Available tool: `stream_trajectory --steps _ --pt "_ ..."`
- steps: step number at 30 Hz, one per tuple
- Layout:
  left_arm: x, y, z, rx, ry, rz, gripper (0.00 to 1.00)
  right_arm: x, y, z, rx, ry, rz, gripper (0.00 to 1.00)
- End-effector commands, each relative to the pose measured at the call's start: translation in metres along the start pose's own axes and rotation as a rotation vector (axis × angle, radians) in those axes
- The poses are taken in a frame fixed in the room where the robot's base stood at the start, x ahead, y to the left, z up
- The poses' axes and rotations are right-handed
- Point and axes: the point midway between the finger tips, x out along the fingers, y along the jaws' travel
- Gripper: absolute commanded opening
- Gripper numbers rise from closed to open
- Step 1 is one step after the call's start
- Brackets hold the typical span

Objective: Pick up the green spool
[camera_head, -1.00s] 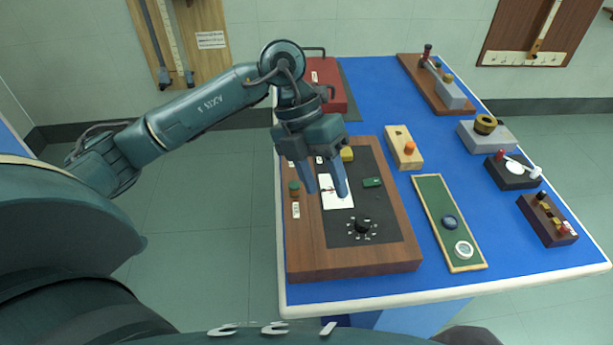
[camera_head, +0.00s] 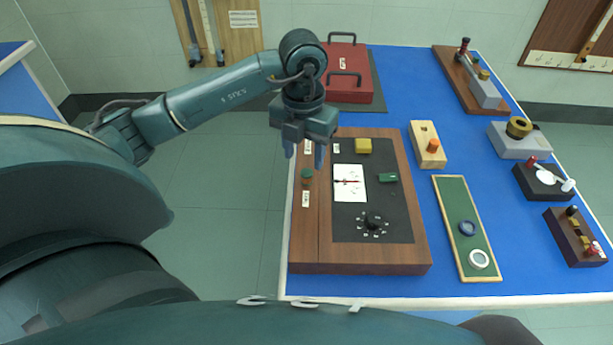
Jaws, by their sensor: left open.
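A small round dark green piece, which looks like the green spool (camera_head: 306,174), stands on the left strip of the brown wooden board (camera_head: 305,250). It is upright, between two small white labels. My left gripper (camera_head: 305,155) is open and empty, pointing down, with its fingers apart just behind and above the green spool in the picture. The fingertips appear clear of it, but the exact height gap cannot be told. My right gripper is not in view.
A red case (camera_head: 345,75) stands behind. A green tray (camera_head: 463,215) and several instruments lie right on the blue table.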

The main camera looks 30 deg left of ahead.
Motion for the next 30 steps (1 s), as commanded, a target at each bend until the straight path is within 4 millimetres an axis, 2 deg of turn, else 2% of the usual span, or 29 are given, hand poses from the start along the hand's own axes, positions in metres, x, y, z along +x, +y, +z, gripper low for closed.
stream_trajectory --steps 6,9,17,30 --pt "0.033 -0.005 0.000 0.000 0.004 0.000 0.48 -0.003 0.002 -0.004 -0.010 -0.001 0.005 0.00" --pt "0.042 -0.005 0.000 0.000 0.004 0.000 0.48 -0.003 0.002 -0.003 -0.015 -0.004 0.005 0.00" --pt "0.044 -0.005 0.001 0.001 0.001 -0.001 0.48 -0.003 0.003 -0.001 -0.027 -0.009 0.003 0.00" --pt "0.044 -0.005 0.001 0.001 0.001 -0.001 0.12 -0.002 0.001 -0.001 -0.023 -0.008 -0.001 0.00"
